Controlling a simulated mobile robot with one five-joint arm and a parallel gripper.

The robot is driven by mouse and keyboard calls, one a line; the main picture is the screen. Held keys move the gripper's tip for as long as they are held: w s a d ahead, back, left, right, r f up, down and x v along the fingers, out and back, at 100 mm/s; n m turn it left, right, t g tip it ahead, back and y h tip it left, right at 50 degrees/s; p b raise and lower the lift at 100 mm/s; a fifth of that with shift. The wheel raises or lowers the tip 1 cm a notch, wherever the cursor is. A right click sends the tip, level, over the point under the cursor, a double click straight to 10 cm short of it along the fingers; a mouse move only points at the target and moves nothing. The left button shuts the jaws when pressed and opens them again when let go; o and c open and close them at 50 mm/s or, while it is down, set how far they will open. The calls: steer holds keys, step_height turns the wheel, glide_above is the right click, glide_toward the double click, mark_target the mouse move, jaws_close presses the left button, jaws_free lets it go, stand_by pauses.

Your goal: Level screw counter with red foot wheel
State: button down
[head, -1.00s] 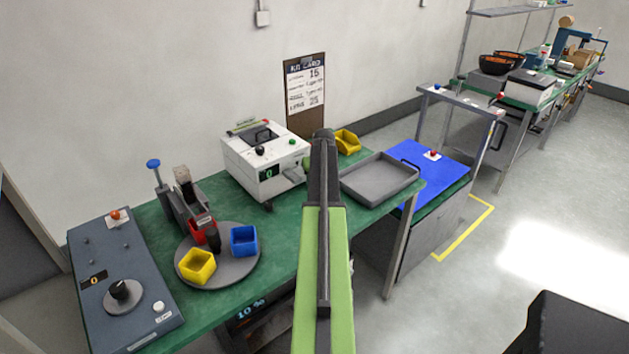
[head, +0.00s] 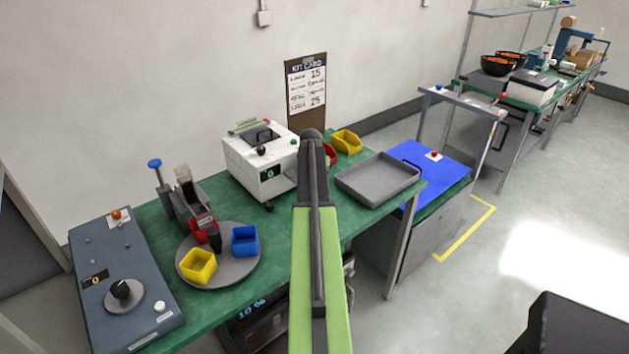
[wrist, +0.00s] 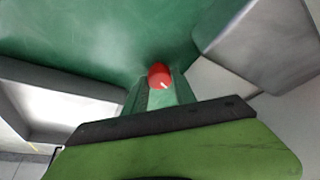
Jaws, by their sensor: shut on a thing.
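The screw counter (head: 258,168), a white box with a dark handle, a black knob and a green display reading 0, stands on the green bench in the head view. A small green-and-red strip lies on its top; I cannot read a level from it. In the wrist view the red foot wheel (wrist: 159,73), round with a pale mark, sits between the fingertips of my gripper (wrist: 160,88), which is shut on it. A pale grey body at the right of that view (wrist: 265,42) looks like the counter. In the head view my arm hides the gripper and the wheel.
A grey tray (head: 378,179) lies right of my arm, with a yellow bin (head: 346,142) behind it. A round turntable (head: 245,271) holds small bins at the left, beside a dark control panel (head: 127,280). A blue mat (head: 440,171) lies farther right.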

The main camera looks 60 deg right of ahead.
steer(key=shift+w+a, duration=0.15)
steer(key=shift+w, duration=0.1)
steer(key=c, duration=1)
jaws_free()
steer(key=shift+c, duration=0.2)
steer(key=shift+r, duration=0.1)
steer(key=p+v, duration=1.6)
steer(key=v, duration=0.1)
steer(key=shift+s, duration=0.25)
steer(key=shift+a, duration=0.1)
